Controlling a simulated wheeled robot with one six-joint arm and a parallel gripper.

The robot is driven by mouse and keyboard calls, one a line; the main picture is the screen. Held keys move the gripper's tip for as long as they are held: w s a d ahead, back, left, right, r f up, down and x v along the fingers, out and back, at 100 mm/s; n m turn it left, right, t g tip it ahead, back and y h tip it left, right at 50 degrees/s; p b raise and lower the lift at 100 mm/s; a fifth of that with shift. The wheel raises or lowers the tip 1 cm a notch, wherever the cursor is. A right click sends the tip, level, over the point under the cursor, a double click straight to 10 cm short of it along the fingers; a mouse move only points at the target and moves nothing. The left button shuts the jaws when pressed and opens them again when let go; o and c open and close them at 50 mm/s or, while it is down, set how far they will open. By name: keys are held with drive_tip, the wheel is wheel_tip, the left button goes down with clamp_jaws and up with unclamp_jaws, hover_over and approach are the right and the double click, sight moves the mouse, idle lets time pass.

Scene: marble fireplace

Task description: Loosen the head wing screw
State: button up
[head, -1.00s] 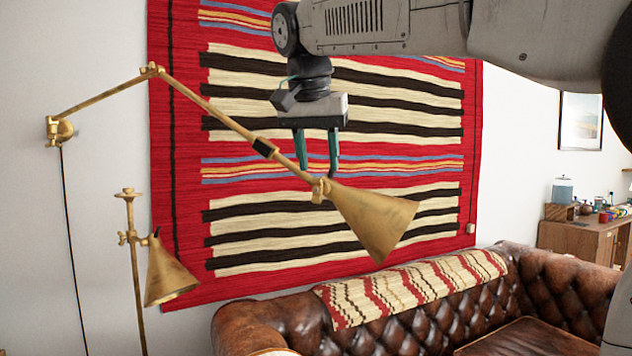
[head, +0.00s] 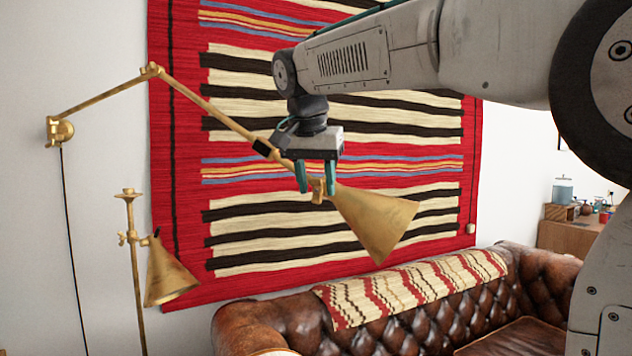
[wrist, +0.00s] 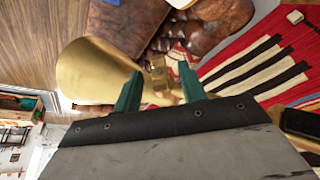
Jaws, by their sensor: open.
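The brass wall lamp has a swing arm (head: 215,110) and a cone-shaped shade (head: 375,220), which also shows in the wrist view (wrist: 92,72). The head wing screw (head: 318,190) is a small brass piece at the joint where the shade meets the arm; in the wrist view it shows as a brass piece (wrist: 158,72) beyond and between the fingers. My gripper (head: 316,190) points down with its green fingers open, one to each side of the joint in the head view. It also shows in the wrist view (wrist: 160,84). I cannot tell whether a finger touches the brass.
A second brass lamp (head: 165,270) stands at the lower left. A striped red rug (head: 400,165) hangs on the wall behind. A brown leather sofa (head: 400,322) fills the lower right, with a wooden cabinet (head: 568,237) beyond it.

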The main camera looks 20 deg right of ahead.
drive_tip(key=shift+c, duration=0.3)
clamp_jaws()
drive_tip(key=shift+g, duration=0.3)
drive_tip(key=h, duration=0.1)
drive_tip(key=g+h, duration=0.2)
drive_tip(key=shift+w+a+f+n, duration=0.1)
drive_tip(key=shift+w+a+n, duration=0.2)
drive_tip(key=shift+a+n, duration=0.1)
drive_tip(key=shift+w+a+f+n+g+h, duration=0.1)
drive_tip(key=shift+n+g+h, duration=0.15)
drive_tip(key=shift+g+h, duration=0.55)
drive_tip(key=shift+w+f+n+g+h, duration=0.1)
drive_tip(key=shift+n+g+h, duration=0.15)
drive_tip(key=shift+g+h, duration=0.55)
drive_tip(key=shift+o, duration=0.3)
unclamp_jaws()
